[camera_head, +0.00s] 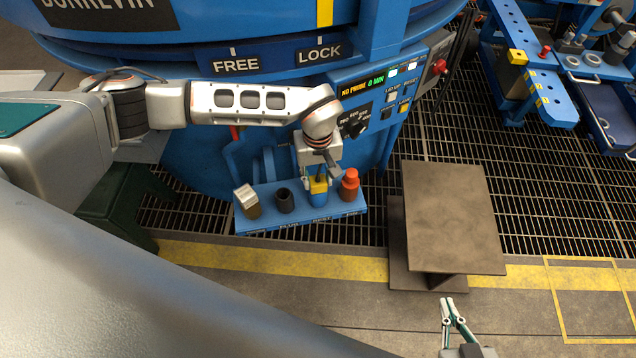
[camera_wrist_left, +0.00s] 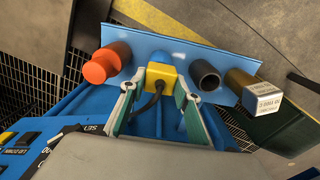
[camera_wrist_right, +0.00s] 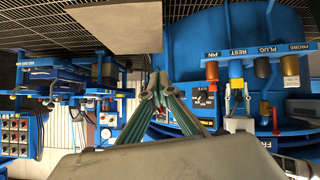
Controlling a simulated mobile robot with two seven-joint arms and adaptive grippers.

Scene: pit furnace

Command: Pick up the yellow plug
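The yellow plug (camera_head: 318,186) stands in the blue shelf (camera_head: 270,222) on the furnace front, between a red-topped pin and a dark empty-looking socket. In the left wrist view the plug (camera_wrist_left: 161,75) has a black cable curving from it. My left gripper (camera_wrist_left: 158,90) is open, with one finger on each side of the plug. A gap shows on the red pin's side; whether the other finger touches is unclear. The plug also shows in the right wrist view (camera_wrist_right: 237,84). My right gripper (camera_wrist_right: 158,80) is shut and empty, low and well away from the shelf.
The red-topped pin (camera_head: 349,185) and the dark socket (camera_head: 284,200) flank the plug closely. A metal-capped probe (camera_head: 247,201) stands at the shelf's left end. A control panel (camera_head: 385,95) rises behind. A brown metal stand (camera_head: 455,215) is to the right.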

